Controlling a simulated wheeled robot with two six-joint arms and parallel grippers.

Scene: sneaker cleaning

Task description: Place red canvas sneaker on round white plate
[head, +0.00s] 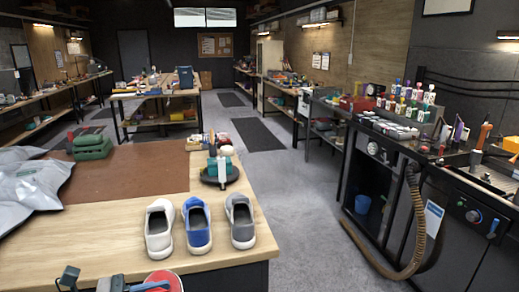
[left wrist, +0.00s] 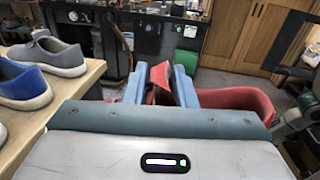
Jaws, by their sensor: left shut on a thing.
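The red canvas sneaker (head: 163,281) shows at the bottom edge of the head view, just off the table's front edge, partly cut off. In the left wrist view the red sneaker (left wrist: 240,104) sits between and beyond the blue-grey fingers of my left gripper (left wrist: 160,86), which is shut on it. The sneaker's lower part is hidden behind the gripper body. No round white plate can be made out in these frames. My right gripper is not in view.
White (head: 159,228), blue (head: 197,225) and grey (head: 240,221) slip-on shoes stand in a row on the wooden table (head: 105,245). A dark round dish (head: 210,181) with a green-and-white item stands behind them. Grey bags (head: 30,185) lie at left. Bare wood shows left of the shoes.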

